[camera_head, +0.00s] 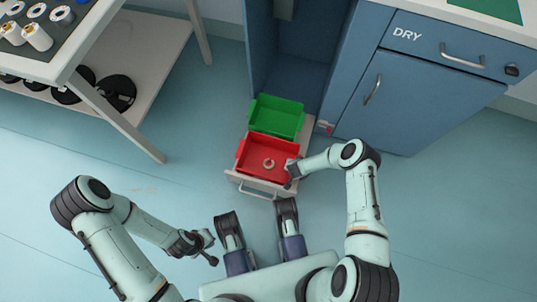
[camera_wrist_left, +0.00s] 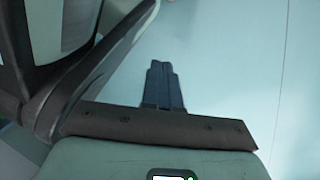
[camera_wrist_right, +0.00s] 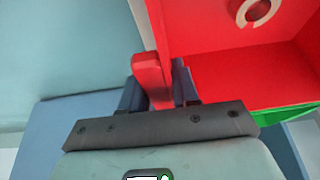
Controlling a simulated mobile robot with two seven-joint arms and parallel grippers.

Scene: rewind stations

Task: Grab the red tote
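The red tote (camera_head: 243,165), an open box with a small ring-shaped piece (camera_head: 268,163) inside, sits at the front of a pulled-out shelf. My right gripper (camera_head: 291,173) is at the tote's right side. In the right wrist view my right gripper (camera_wrist_right: 157,88) has its fingers on both sides of a red tab (camera_wrist_right: 150,75) of the tote and looks shut on it. I cannot tell whether the tote is lifted. My left gripper (camera_head: 210,240) is away from the tote, over the floor; its fingers are together and empty in the left wrist view (camera_wrist_left: 162,85).
A green tote (camera_head: 278,117) stands just behind the red one. A blue cabinet marked DRY (camera_head: 420,95) is to the right. The pull-out shelf (camera_head: 255,188) has a front handle. A table (camera_head: 105,50) with spools is at upper left. The floor to the left is clear.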

